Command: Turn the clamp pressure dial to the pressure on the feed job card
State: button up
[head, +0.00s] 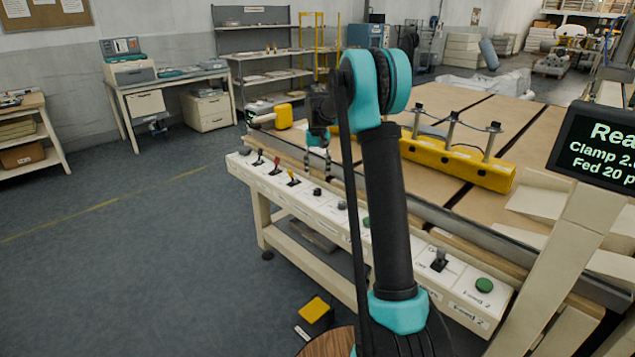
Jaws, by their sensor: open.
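The control panel (235,166) runs along the table's near edge with several levers, knobs and buttons. A black knob (317,191) and a grey knob (341,205) sit mid-panel; their labels are too small to read, so I cannot tell which is the clamp pressure dial. My gripper (318,170) is open, points down and appears close above the panel near the black knob, holding nothing visible. A screen (598,150) at the right, cut off by the frame edge, shows "Rea", "Clamp 2." and "Fed 20 p". I cannot make out a feed job card.
A yellow bar (460,166) with upright posts lies across the table. Green buttons (484,285) and a dark switch (439,260) are at the panel's near right. A yellow and black pedal (315,309) is on the floor. The floor at left is clear. My arm hides part of the panel.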

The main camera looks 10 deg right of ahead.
jog(key=shift+r, duration=2.3)
jog(key=s+d+f+t, duration=0.1)
jog(key=s+f, duration=0.3)
jog(key=s, duration=1)
jog(key=s+d+f+t, duration=0.1)
jog(key=s+f, duration=0.3)
jog(key=s, duration=1)
jog(key=s+d+f+t, duration=0.1)
jog(key=s+f, duration=0.4)
jog(key=s, duration=0.9)
jog(key=shift+d+n+t, duration=0.35)
jog(key=shift+n+t, duration=0.05)
jog(key=shift+t, duration=0.2)
